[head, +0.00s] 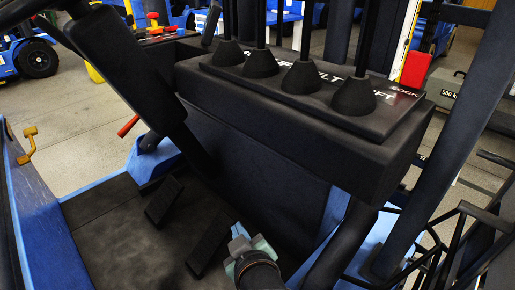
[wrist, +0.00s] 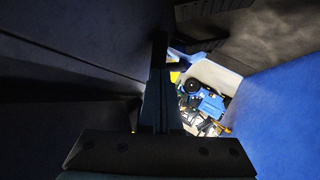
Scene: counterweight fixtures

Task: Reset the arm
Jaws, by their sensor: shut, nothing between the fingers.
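My gripper (wrist: 160,72) shows in the wrist view as dark, narrow fingers rising from a wide black plate with screws. The fingers are together and hold nothing. They are in deep shadow beside a dark panel on the left. In the head view, a grey and teal part of my arm with a black ring shows low in the footwell, right of the black pedals (head: 207,245). My fingertips cannot be made out there.
A black console (head: 280,140) with several levers (head: 303,88) stands above the footwell. A red-tipped lever (head: 129,126) is left of it, and the steering wheel arm (head: 118,62) hangs at upper left. A blue side wall (head: 48,225) bounds the left. Open floor lies beyond.

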